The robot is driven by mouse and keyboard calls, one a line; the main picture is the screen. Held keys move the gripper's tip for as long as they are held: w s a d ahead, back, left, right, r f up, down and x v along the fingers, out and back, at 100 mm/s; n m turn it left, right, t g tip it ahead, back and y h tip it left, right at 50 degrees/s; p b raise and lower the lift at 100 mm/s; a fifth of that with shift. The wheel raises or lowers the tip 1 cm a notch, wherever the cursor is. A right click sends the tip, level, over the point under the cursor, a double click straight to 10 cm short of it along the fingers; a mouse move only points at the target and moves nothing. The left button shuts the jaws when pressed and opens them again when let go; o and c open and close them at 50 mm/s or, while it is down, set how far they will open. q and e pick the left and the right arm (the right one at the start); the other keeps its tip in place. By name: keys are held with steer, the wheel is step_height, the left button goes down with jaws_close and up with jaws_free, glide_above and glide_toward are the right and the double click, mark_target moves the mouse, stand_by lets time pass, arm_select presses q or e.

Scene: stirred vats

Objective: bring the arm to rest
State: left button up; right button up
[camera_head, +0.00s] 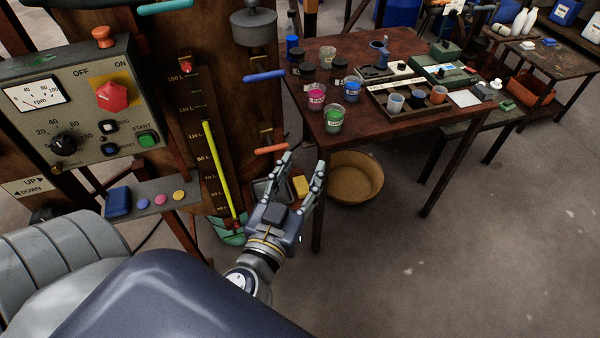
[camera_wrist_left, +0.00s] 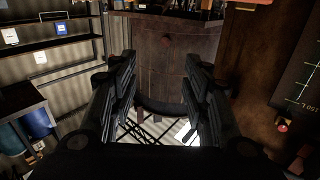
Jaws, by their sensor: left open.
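My left gripper (camera_head: 302,180) is open and empty in the head view. It is in front of the dark post with the level gauge, below an orange handle (camera_head: 272,149) and left of the table's front leg. In the left wrist view its two fingers (camera_wrist_left: 160,95) stand apart with nothing between them. Beyond them is a brown vat-like body (camera_wrist_left: 175,60). My right gripper is not in view.
A control panel (camera_head: 75,110) and a yellow level gauge (camera_head: 217,165) are at the left. A brown table (camera_head: 400,50) at the right holds several small cups and a tray. A wooden bowl (camera_head: 354,176) is beneath it. The floor at lower right is clear.

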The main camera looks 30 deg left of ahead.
arm_select(q)
steer(key=w+d+f+m+g+h, duration=0.1)
steer(key=w+d+f+m+h, duration=0.1)
steer(key=f, duration=0.9)
steer(key=w+d+f+m+h, duration=0.1)
steer(key=d+f+m+h, duration=0.15)
steer(key=f, duration=0.85)
steer(key=s+f+m+g+h, duration=0.1)
steer(key=s+f+g, duration=0.15)
steer(key=f, duration=0.65)
steer(key=s+f+m+g, duration=0.1)
steer(key=s+f+g, duration=0.15)
steer(key=f, duration=0.65)
steer(key=s+a+f+g, duration=0.2)
steer(key=s+f+g, duration=0.3)
steer(key=s+f, duration=0.9)
steer(key=s+a+f+n+g+y, duration=0.1)
steer(key=s+f, duration=0.3)
steer(key=s, duration=0.4)
steer(key=s+a+f+n+g, duration=0.1)
steer(key=s+a+f+g, duration=0.2)
steer(key=s, duration=0.5)
step_height(320, 180, down, 2)
steer(key=shift+f+g+y, duration=0.15)
steer(key=shift+g+y, duration=0.2)
steer(key=shift+g, duration=0.45)
steer(key=shift+s, duration=0.1)
steer(key=shift+c, duration=0.6)
